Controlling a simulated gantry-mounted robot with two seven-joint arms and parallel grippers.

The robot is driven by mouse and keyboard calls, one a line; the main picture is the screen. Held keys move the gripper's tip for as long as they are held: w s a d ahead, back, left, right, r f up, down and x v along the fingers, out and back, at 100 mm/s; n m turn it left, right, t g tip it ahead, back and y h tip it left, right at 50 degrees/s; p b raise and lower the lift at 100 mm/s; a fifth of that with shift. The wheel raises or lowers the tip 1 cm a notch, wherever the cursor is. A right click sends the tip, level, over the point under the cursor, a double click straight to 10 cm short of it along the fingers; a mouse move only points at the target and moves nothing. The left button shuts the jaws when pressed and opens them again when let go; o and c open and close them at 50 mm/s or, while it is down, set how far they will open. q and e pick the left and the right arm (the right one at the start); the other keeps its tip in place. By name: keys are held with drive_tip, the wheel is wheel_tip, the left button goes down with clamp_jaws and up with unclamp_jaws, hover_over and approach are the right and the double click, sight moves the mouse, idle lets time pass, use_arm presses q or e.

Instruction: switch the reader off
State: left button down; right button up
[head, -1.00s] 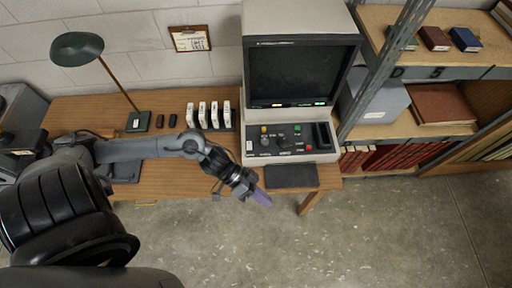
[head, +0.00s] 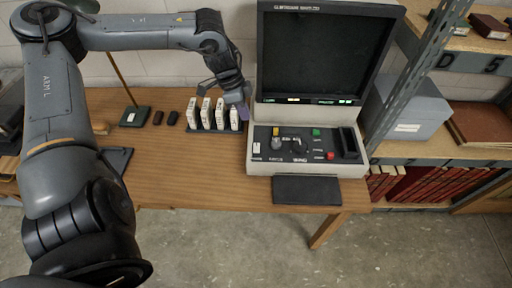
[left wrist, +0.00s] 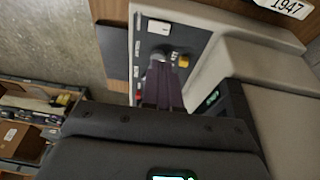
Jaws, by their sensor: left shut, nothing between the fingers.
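The reader stands on the table; its big dark screen (head: 318,55) shows no picture, while small yellow and green lights (head: 345,102) glow under it. Its control panel (head: 305,163) carries a white switch (head: 256,148) at the left, a yellow button (head: 276,131), a grey knob, a black knob, a green button (head: 316,132) and a red button (head: 330,155). My left gripper (head: 243,113) is shut and empty, just left of the reader's panel. In the left wrist view its purple fingers (left wrist: 164,88) point toward the panel, with the white switch (left wrist: 159,27) beyond; contact cannot be told.
Several white boxes (head: 220,114) stand in a row left of the reader, close to my gripper. A lamp base (head: 135,117) and two small black items are farther left. A dark pad (head: 307,190) sits before the panel. Metal shelving (head: 415,60) is at the right.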

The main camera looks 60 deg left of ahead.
use_arm(q)
drive_tip(key=shift+w+a+b, duration=0.2)
drive_tip(key=shift+w+b, duration=0.1)
drive_tip(key=shift+b, duration=0.1)
drive_tip(key=b, duration=0.4)
hover_over(257, 144)
drive_tip(key=f, duration=1.1)
drive_tip(key=shift+s+a+f, duration=0.2)
drive_tip(key=shift+s+f, duration=0.2)
drive_tip(key=shift+f, duration=0.9)
